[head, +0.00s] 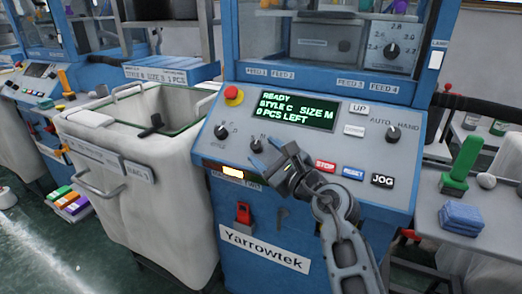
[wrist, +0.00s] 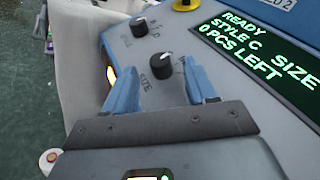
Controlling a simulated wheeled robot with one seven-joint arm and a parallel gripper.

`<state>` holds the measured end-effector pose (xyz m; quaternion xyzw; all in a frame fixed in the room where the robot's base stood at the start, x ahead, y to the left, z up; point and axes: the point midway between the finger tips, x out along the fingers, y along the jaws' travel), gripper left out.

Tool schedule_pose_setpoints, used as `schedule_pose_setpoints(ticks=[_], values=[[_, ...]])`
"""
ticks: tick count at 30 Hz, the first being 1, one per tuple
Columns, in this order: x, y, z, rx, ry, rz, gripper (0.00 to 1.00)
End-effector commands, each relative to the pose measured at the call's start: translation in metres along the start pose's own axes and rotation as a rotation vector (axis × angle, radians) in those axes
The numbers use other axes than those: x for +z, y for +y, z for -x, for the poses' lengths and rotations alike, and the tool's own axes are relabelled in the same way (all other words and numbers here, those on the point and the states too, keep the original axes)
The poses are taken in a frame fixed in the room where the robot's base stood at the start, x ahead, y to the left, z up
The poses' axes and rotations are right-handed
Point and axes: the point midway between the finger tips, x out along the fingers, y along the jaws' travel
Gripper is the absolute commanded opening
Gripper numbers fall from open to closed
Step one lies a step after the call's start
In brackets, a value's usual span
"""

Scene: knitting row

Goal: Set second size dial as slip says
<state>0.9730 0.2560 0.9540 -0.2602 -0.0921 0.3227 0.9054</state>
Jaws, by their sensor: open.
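The Yarrowtek machine's sloped panel (head: 290,124) fills the middle of the head view. Its display (head: 297,108) reads READY, STYLE C, SIZE M, 0 PCS LEFT. The black size dial (head: 256,145) sits below the display, left of my gripper (head: 267,154) in the head view. In the wrist view the dial (wrist: 161,66), labelled SIZE, stands between and just beyond the blue fingertips of my open gripper (wrist: 162,76). I cannot make out a slip for this machine.
A style knob (head: 220,131) is left of the size dial, with a red stop button (head: 234,95) above it. STOP (head: 325,166), RESET (head: 353,173) and JOG (head: 382,180) buttons lie right of my gripper. A white bin (head: 130,180) stands left of the machine.

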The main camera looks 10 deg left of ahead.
Motion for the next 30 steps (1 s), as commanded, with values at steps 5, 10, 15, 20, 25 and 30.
schedule_pose_setpoints(ticks=[5, 10, 15, 20, 25, 30], values=[[0.000, 0.000, -0.020, 0.000, -0.001, -0.001, 0.56], [-0.001, 0.000, -0.025, 0.000, 0.000, -0.002, 0.56], [0.000, 0.000, -0.025, -0.001, 0.000, -0.002, 0.56], [0.000, 0.000, -0.025, -0.001, 0.000, -0.002, 0.44], [0.000, 0.000, -0.025, -0.001, 0.000, -0.002, 0.27], [0.000, 0.000, -0.025, 0.000, 0.000, -0.002, 0.11]])
